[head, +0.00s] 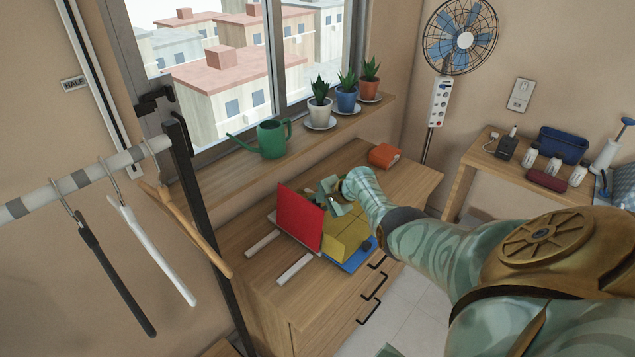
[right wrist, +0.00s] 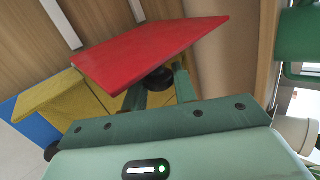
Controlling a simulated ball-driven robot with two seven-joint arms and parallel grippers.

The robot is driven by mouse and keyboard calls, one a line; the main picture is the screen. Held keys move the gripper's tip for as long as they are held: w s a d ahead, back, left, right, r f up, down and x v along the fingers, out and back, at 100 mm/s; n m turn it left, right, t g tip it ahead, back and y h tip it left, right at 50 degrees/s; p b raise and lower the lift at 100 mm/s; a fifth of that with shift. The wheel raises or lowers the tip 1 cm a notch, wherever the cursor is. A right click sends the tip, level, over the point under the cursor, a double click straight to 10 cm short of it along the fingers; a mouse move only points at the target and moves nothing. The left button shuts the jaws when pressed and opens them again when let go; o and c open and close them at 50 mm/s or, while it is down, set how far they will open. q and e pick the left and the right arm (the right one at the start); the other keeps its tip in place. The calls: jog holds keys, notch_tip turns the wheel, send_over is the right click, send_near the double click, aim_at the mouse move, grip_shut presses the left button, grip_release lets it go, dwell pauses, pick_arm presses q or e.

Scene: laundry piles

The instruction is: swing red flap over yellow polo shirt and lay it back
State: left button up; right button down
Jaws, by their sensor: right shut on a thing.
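The red flap (head: 298,220) stands steeply raised at the left side of the folding board on the wooden dresser. It also shows in the right wrist view (right wrist: 150,50), right in front of the fingers. The yellow polo shirt (head: 350,230) lies to the right of the flap, and part of it shows in the right wrist view (right wrist: 55,105). A blue panel (head: 355,260) shows under its front edge. My right gripper (head: 333,194) is shut on the red flap at its far edge, where a dark round part shows by the fingers. My left gripper is not in view.
Two pale strips (head: 295,270) lie on the dresser top (head: 240,225) to the left of the flap. An orange box (head: 384,155) sits at the back right. A green watering can (head: 271,140) and several potted plants stand on the sill. A hanger rail (head: 85,182) is at left.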

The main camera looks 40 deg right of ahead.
jog(key=c, duration=1.1)
grip_release()
jog(key=shift+a, duration=0.1)
jog(key=p+v, duration=1.1)
jog(key=v, duration=0.5)
jog(key=shift+p, duration=0.3)
jog(key=shift+r, duration=0.1)
